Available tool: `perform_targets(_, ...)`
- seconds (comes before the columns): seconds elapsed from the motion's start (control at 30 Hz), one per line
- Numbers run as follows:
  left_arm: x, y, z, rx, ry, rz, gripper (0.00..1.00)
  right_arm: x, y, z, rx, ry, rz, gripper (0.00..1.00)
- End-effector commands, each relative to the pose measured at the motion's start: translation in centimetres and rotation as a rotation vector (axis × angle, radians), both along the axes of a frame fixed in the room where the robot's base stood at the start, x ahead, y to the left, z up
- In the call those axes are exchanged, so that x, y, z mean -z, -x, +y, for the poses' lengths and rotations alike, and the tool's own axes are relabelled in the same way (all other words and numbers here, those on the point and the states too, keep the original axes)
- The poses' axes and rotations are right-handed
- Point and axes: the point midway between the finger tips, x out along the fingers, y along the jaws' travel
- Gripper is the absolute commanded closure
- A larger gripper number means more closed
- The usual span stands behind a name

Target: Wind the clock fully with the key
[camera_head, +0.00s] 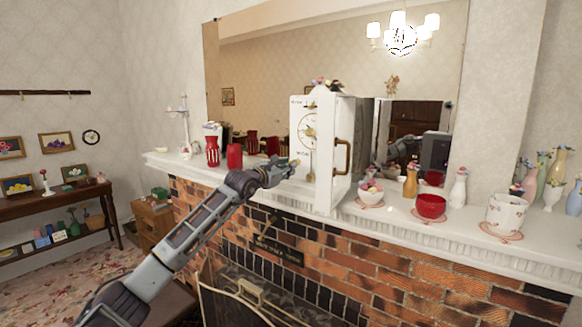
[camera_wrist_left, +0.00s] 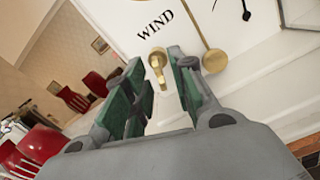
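The white clock (camera_head: 325,150) stands upright on the mantel, with a gold-rimmed dial on its front and a brass handle on its right side. In the left wrist view its white front (camera_wrist_left: 260,55) shows the word WIND, with a small brass key (camera_wrist_left: 157,66) just below it. A brass pendulum (camera_wrist_left: 214,60) hangs to the right of the key. My left gripper (camera_head: 288,165) is at the clock's lower front. In the wrist view this gripper (camera_wrist_left: 152,75) is open, its green-padded fingers on either side of the key's lower end. Contact cannot be told. My right gripper is out of view.
Red vases (camera_head: 213,150) stand on the mantel left of the clock. A bowl (camera_head: 371,194), a red cup (camera_head: 431,206) and a white pot (camera_head: 505,213) stand to its right. A large mirror (camera_head: 275,85) is behind. A fireplace screen (camera_head: 235,305) stands below.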

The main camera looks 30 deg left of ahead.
Motion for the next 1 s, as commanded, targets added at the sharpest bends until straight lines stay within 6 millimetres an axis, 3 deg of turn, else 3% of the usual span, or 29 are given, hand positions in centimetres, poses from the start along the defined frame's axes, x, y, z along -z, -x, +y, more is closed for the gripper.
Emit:
perform_targets(0.5, 0.0, 0.0, 0.01, 0.0, 0.0, 0.0, 0.75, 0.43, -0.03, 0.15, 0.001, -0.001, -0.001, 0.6)
perform_targets(0.73, 0.0, 0.0, 0.01, 0.0, 0.0, 0.0, 1.0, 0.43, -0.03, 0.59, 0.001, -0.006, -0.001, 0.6)
perform_targets(1.0, 0.0, 0.01, 0.0, 0.0, 0.0, 0.0, 1.0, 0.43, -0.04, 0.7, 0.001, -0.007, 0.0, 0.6)
